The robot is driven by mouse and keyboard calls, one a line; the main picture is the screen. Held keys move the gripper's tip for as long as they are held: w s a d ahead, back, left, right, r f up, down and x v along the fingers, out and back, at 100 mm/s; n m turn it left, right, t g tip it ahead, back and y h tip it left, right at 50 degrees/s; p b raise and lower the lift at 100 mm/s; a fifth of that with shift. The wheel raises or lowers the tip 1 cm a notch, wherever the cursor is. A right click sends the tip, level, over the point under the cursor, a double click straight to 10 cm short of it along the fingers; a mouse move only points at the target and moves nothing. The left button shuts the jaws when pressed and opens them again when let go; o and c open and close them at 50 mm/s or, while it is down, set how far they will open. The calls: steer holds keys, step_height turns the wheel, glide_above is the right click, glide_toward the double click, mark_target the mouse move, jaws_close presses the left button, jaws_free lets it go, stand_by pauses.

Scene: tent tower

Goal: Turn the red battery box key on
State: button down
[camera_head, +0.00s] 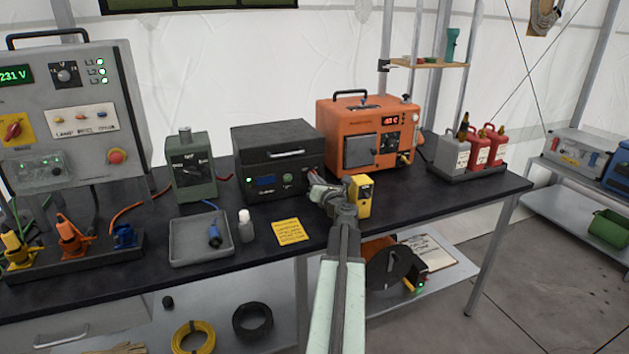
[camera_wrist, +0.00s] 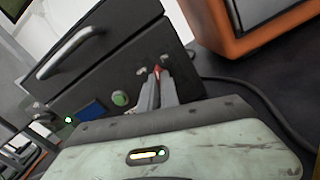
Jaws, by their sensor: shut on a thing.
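The battery box (camera_head: 275,165) is a black case with a silver handle, a small blue display and a round green button, standing on the dark table. It fills the left of the wrist view (camera_wrist: 110,65). The red key (camera_wrist: 157,70) sits on its front face, right of the green button, and only a bit of red shows between my fingertips. My gripper (camera_wrist: 158,78) is shut on the key; in the head view its tips (camera_head: 311,176) are at the box's right front. The key's angle is hidden by the fingers.
An orange unit (camera_head: 342,112) stands close on the right of the box. A yellow device (camera_head: 364,197) stands near my wrist. A yellow note (camera_head: 289,232), a white bottle (camera_head: 245,226) and a grey tray (camera_head: 182,254) lie in front. A dark cable (camera_wrist: 262,100) runs right of the box.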

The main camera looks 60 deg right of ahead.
steer(key=shift+m, duration=0.4)
steer(key=c, duration=1.6)
jaws_free()
steer(key=v, duration=0.7)
steer(key=shift+s+a, duration=0.25)
